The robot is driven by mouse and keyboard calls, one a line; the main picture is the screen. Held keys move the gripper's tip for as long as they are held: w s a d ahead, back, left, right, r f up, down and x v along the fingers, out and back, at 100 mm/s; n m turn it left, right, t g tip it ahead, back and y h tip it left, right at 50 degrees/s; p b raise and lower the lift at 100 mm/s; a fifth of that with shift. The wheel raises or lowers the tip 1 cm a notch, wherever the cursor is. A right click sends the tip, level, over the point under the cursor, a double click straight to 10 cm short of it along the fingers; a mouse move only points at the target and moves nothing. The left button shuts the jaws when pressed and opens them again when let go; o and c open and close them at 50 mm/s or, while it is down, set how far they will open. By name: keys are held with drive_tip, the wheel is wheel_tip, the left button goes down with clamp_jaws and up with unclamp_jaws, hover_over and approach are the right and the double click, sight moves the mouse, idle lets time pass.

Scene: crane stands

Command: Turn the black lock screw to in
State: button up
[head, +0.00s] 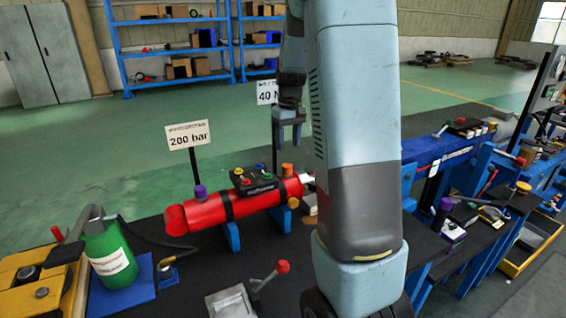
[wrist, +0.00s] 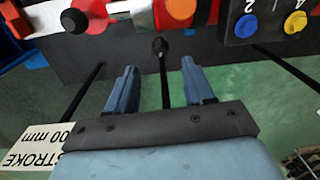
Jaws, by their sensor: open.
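My gripper (wrist: 158,66) is open and empty in the wrist view, its two blue fingers apart. It also shows in the head view (head: 288,122), hanging above and behind the red cylinder (head: 245,203). Between and beyond the fingertips in the wrist view is a small black knob (wrist: 159,46) in line with a thin dark rod; I cannot tell whether they are one part. A rounder black knob (wrist: 74,20) sits up and left, outside the fingers, by a red part. Either could be the lock screw. Neither touches the fingers. In the head view the screw cannot be made out.
Signs on thin posts stand near the cylinder: a 200 bar sign (head: 188,135) and a 40 N sign (head: 266,92). A stroke sign (wrist: 38,146) is at lower left in the wrist view. A button box (wrist: 265,20) is upper right. A green bottle (head: 108,255) stands left.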

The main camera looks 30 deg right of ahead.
wheel_tip(320, 180, down, 8)
drive_tip(key=shift+a+r, duration=0.1)
drive_tip(key=shift+r, duration=0.15)
drive_tip(key=shift+c, duration=0.3)
